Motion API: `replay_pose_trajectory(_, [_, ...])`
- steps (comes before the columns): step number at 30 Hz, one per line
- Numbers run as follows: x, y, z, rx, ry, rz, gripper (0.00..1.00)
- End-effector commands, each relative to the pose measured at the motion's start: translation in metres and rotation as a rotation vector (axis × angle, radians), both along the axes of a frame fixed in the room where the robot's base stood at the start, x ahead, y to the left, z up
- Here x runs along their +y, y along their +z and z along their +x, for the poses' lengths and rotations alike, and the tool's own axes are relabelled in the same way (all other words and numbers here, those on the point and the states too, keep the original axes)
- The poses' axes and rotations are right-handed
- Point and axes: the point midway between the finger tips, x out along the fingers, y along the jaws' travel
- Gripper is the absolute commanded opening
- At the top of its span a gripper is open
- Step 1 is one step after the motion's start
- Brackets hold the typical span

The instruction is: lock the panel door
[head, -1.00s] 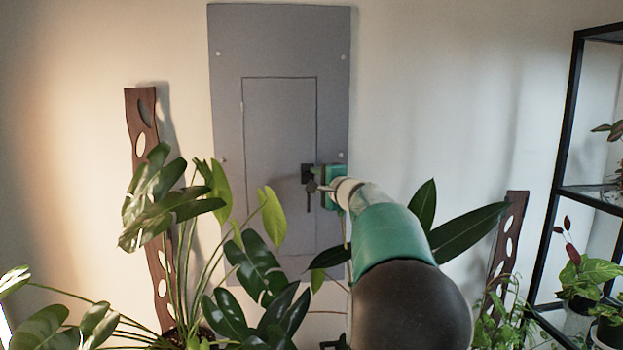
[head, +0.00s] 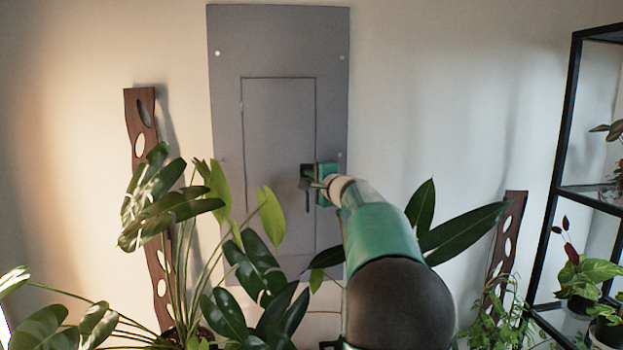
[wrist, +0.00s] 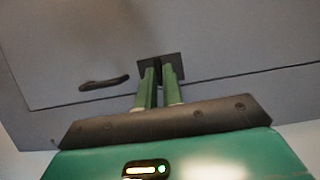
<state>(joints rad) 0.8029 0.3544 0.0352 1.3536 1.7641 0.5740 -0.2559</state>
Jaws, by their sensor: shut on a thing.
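The grey panel door (head: 275,130) lies flat in its frame in the grey wall panel (head: 225,60), with no open gap visible. A dark square lock plate (head: 306,169) sits at its right edge, and a dark handle (head: 308,199) hangs just below. In the wrist view the plate (wrist: 174,65) lies at the fingertips and the handle (wrist: 104,82) is to their left, apart from them. My gripper (wrist: 160,76) has its green fingers close together at the plate, shut on a small lock piece. The fingers mostly hide that piece, so its angle cannot be told.
A large leafy plant (head: 165,205) stands in front of the panel's lower left. Broad leaves (head: 465,230) spread right of my arm. A black shelf (head: 567,130) with potted plants stands at the right. Wall between panel and shelf is clear higher up.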

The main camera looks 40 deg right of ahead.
Motion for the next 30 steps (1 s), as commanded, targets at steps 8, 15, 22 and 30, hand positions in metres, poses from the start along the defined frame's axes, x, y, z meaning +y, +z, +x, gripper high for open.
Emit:
replay_pose_trajectory(8, [0.0015, 0.0028, 0.0016, 0.049, 0.001, -0.078, 0.00])
replay_pose_trajectory(15, [0.0024, 0.0050, 0.0024, 0.150, 0.002, -0.227, 0.00])
replay_pose_trajectory(22, [0.0043, 0.0071, 0.0037, 0.271, 0.003, -0.406, 0.00])
replay_pose_trajectory(30, [0.0054, 0.0085, 0.0047, 0.416, 0.002, -0.619, 0.00])
